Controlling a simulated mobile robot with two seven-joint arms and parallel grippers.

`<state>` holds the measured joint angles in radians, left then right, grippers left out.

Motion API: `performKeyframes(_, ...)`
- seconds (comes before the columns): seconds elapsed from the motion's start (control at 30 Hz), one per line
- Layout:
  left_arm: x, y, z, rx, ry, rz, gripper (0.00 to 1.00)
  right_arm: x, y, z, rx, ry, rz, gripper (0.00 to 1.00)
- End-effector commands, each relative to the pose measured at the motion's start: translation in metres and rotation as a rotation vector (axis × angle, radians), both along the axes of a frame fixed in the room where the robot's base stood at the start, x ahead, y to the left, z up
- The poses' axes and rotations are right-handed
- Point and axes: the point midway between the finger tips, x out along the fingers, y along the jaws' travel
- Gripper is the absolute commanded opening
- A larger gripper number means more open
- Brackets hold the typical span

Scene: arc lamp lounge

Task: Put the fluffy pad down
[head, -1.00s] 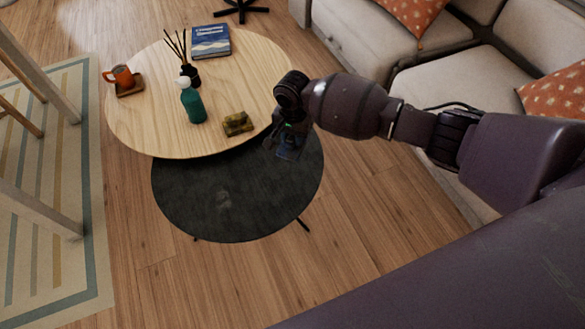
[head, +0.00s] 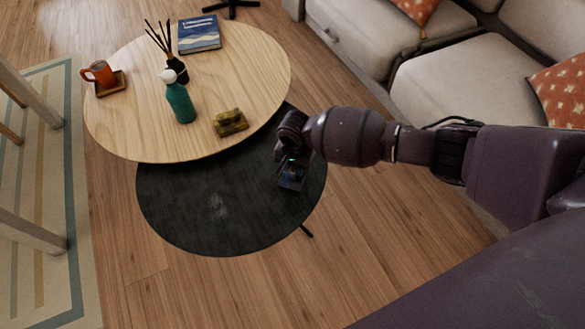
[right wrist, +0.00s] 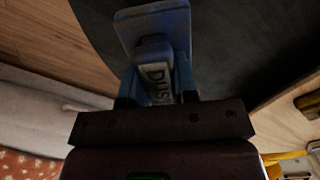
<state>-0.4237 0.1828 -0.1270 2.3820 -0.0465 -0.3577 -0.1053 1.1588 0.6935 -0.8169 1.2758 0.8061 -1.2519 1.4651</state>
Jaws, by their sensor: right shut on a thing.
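My right gripper (head: 288,172) is shut on a small dark blue thing, which I take as the fluffy pad (head: 292,181). The gripper is over the right part of the low black round table (head: 200,220). In the right wrist view the pad (right wrist: 152,24) sticks out beyond the fingers, with a grey part lettered "DUS" between them. The black table top (right wrist: 235,45) lies behind it. I cannot tell whether the pad touches the table. My left gripper is not in view.
A higher wooden table (head: 140,140) overlaps the black one; it holds a green bottle (head: 180,103), a brownish-gold block (head: 230,122), a reed diffuser (head: 177,70), a book (head: 199,34) and an orange mug (head: 101,73). A sofa (head: 440,85) stands right. The black table's front is bare.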

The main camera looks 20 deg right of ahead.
Motion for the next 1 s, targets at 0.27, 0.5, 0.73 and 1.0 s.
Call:
performKeyframes(0.27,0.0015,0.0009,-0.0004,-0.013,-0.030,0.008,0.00,0.0002,0.0000,-0.0172,0.000,0.000,-0.001,0.01)
performKeyframes(0.5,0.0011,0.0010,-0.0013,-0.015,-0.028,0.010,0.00,0.0004,0.0002,-0.0195,0.001,-0.001,-0.001,0.01)
performKeyframes(0.73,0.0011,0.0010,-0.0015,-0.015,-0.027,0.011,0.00,0.0004,0.0000,-0.0204,0.001,-0.001,-0.001,0.53)
performKeyframes(1.0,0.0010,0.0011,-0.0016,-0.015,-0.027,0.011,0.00,0.0005,0.0000,-0.0199,0.000,-0.001,-0.001,0.53)
